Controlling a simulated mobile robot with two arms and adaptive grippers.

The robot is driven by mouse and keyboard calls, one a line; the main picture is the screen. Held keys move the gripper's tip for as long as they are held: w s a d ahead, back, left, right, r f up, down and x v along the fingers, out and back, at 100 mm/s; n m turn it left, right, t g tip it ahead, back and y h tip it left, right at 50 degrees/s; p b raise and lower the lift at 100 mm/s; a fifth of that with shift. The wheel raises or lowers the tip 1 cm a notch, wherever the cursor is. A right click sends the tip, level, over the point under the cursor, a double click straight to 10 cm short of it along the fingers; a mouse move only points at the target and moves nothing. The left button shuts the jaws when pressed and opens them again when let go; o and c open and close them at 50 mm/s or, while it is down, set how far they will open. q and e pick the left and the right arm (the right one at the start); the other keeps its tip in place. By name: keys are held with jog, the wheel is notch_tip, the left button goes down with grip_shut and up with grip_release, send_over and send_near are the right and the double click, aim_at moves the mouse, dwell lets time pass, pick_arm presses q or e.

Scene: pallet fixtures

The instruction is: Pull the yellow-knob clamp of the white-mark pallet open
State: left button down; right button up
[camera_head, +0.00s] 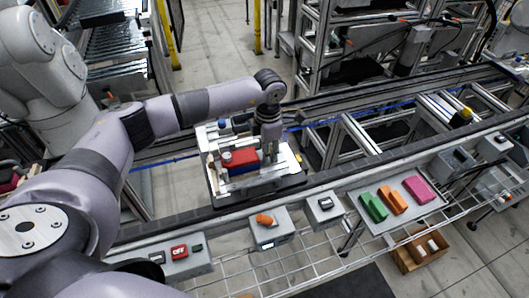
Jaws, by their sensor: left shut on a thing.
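A silver pallet (222,183) with a red and blue part (240,160) clamped on it sits on the conveyor rail in the middle of the view. My left gripper (268,150) points down at the right of the red and blue part, low over the pallet. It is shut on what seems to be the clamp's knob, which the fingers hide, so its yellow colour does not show. I cannot make out a white mark. My right gripper is not in view.
Control boxes line the front rail: one with a red OFF label (180,251), one with an orange knob (264,220) and a small grey one (324,204). A tray (376,223) holds green, orange and pink blocks. A yellow piece (467,113) is on the conveyor at right.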

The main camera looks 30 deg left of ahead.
pick_arm(q)
jog(key=shift+w+d, duration=0.15)
jog(key=shift+w, duration=0.05)
jog(key=shift+w+d+b, duration=0.1)
jog(key=shift+d+b, duration=0.05)
jog(key=shift+b, duration=0.2)
jog(key=shift+w+d+b, duration=0.45)
jog(key=shift+w+d, duration=0.2)
jog(key=shift+w, duration=0.1)
jog(key=c, duration=1.6)
grip_release()
jog(key=shift+a, duration=0.1)
jog(key=shift+o, duration=0.6)
jog(key=shift+s, duration=0.15)
jog(key=shift+r+p, duration=0.95)
jog(key=shift+r, duration=0.55)
notch_tip(320, 180, up, 5)
jog(key=p, duration=0.2)
jog(key=shift+p, duration=0.3)
